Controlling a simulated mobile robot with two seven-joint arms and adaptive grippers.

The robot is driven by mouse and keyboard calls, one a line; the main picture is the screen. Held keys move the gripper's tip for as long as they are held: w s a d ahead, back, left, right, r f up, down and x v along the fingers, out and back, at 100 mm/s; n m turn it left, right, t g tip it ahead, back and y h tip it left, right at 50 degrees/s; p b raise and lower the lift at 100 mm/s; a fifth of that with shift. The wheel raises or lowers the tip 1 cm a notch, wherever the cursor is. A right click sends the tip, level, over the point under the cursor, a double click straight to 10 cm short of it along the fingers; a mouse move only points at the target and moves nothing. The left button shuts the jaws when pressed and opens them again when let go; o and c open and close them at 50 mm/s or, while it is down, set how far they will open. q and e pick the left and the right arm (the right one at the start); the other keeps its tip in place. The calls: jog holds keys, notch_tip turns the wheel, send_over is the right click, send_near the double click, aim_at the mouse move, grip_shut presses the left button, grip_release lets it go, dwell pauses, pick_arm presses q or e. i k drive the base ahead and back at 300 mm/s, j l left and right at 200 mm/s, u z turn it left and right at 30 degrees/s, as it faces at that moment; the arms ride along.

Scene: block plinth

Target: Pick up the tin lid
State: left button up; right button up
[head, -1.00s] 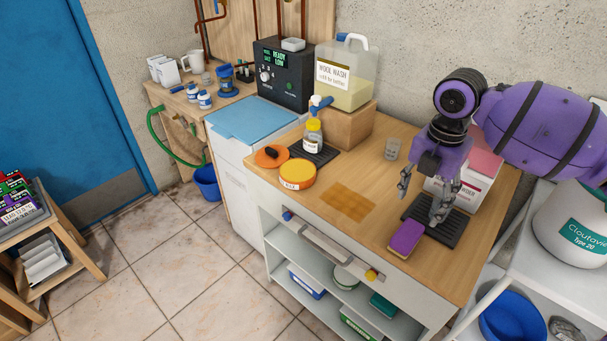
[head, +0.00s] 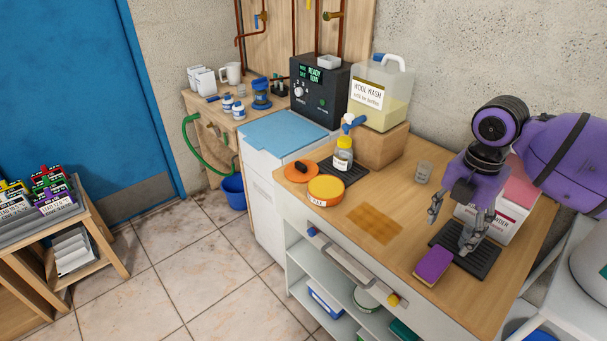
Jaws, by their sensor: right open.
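The tin lid is an orange disc (head: 298,173) with a dark knob, lying on the wooden counter near its left end. Beside it, to the right and nearer the front, stands the orange tin (head: 325,194), open, with yellow contents and a white label. My right gripper (head: 450,235) is open and empty, pointing down over the black ribbed mat at the counter's right end, well to the right of the lid. My left gripper is not in view.
A jar (head: 343,155) with a yellow cap stands on a dark mat behind the tin, before a wooden block (head: 383,146) bearing the wool wash jug (head: 380,92). A purple sponge (head: 434,265) lies near the front edge.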

aim_at(301, 171)
jog(key=i+l+u, duration=0.15)
jog(key=i+u, duration=0.25)
jog(key=i+l+u, duration=0.2)
jog(key=u, duration=0.2)
jog(key=i+l+u, duration=0.4)
jog(key=k+j, duration=0.05)
jog(key=k, duration=0.05)
